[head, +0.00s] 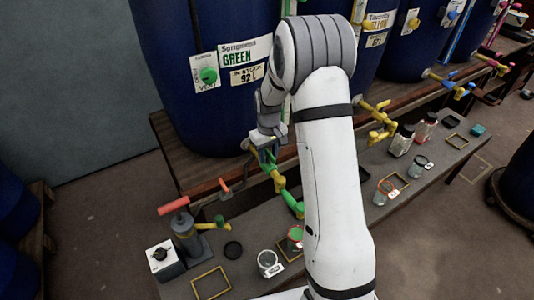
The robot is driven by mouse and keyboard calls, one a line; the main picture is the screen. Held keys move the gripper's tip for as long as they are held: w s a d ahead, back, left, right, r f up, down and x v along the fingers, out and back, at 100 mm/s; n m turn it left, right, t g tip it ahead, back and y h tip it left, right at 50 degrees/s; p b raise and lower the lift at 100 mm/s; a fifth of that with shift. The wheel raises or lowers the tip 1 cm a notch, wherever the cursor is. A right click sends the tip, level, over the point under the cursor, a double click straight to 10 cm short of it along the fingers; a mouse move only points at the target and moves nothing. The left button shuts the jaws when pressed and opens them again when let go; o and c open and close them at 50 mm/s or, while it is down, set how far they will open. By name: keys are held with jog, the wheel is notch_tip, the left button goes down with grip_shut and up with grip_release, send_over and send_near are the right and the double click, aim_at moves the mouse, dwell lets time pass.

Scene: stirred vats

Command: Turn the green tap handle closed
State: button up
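A tap with green and yellow parts (280,182) sits below the blue vat labelled GREEN (210,110). Its green spout (293,204) points down to the right, over the bench. A green piece (267,156), which looks like the tap handle, shows at the end of my gripper (264,148). My gripper is at the handle, seen from behind and above. My arm and wrist hide part of the tap and of the fingers. I cannot tell whether the fingers touch the handle or how far they are closed.
Bare floor (95,210) lies left.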

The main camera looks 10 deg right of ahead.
jog(key=shift+c, duration=0.4)
grip_shut()
jog(key=shift+a, duration=0.1)
